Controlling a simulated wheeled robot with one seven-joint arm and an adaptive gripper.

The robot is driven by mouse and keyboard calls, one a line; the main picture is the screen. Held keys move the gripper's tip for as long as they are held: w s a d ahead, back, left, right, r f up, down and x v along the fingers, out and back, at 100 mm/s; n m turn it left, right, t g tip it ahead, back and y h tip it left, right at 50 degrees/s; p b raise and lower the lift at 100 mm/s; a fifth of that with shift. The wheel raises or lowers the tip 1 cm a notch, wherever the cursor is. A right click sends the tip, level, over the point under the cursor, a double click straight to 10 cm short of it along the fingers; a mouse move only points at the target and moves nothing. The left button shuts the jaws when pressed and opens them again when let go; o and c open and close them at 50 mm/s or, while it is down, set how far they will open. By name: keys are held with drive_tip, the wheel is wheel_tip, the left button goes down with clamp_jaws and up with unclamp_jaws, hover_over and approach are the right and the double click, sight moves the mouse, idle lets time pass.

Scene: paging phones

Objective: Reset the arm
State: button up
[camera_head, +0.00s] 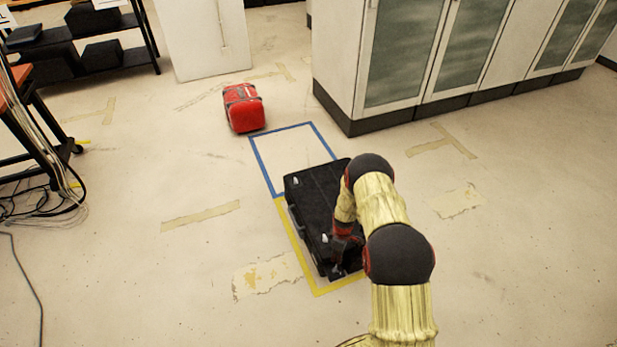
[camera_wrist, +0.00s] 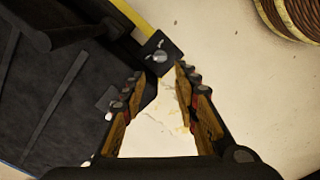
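My arm reaches down from the lower right in the head view, and its links hide part of a black case (camera_head: 312,195). The case lies on the floor, largely inside a yellow tape outline. My gripper (camera_wrist: 168,85) shows in the wrist view with its two fingers apart and bare floor between them. The black case (camera_wrist: 50,100) fills the left of the wrist view, close beside the left finger. A dark corner piece with a metal knob (camera_wrist: 158,56) is just beyond the fingertips. I cannot tell whether the gripper touches the case.
A blue tape square (camera_head: 259,160) lies empty beyond the case. A red bag (camera_head: 243,108) stands behind it. White cabinets (camera_head: 340,60) stand at the upper right. A dark shelf (camera_head: 95,50) and loose cables (camera_head: 40,200) are at the left. The floor at right is clear.

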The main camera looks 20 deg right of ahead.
drive_tip(key=s+a+r+m+g, duration=0.3)
drive_tip(key=s+r+m, duration=0.15)
drive_tip(key=s, duration=0.55)
drive_tip(key=s+a+r+m+p, duration=0.1)
drive_tip(key=a+r+m, duration=0.1)
drive_tip(key=r, duration=1)
drive_tip(key=s+a+r+m+p, duration=0.1)
drive_tip(key=s+a+r+m, duration=0.1)
drive_tip(key=r, duration=0.9)
drive_tip(key=s+a+r+m, duration=0.1)
drive_tip(key=a+r+m, duration=0.1)
drive_tip(key=r, duration=1)
drive_tip(key=s+a+r+t+p, duration=0.1)
drive_tip(key=s+a+r+t, duration=0.1)
drive_tip(key=r, duration=0.9)
drive_tip(key=s+a+r+t+p, duration=0.2)
drive_tip(key=s+r, duration=0.5)
drive_tip(key=r, duration=0.4)
drive_tip(key=s+a+r+t+p, duration=0.2)
drive_tip(key=s+a+r+t, duration=0.2)
drive_tip(key=r, duration=0.7)
drive_tip(key=shift+s+r+n+t, duration=0.2)
drive_tip(key=shift+s+n+t, duration=0.1)
drive_tip(key=shift+s+n, duration=0.2)
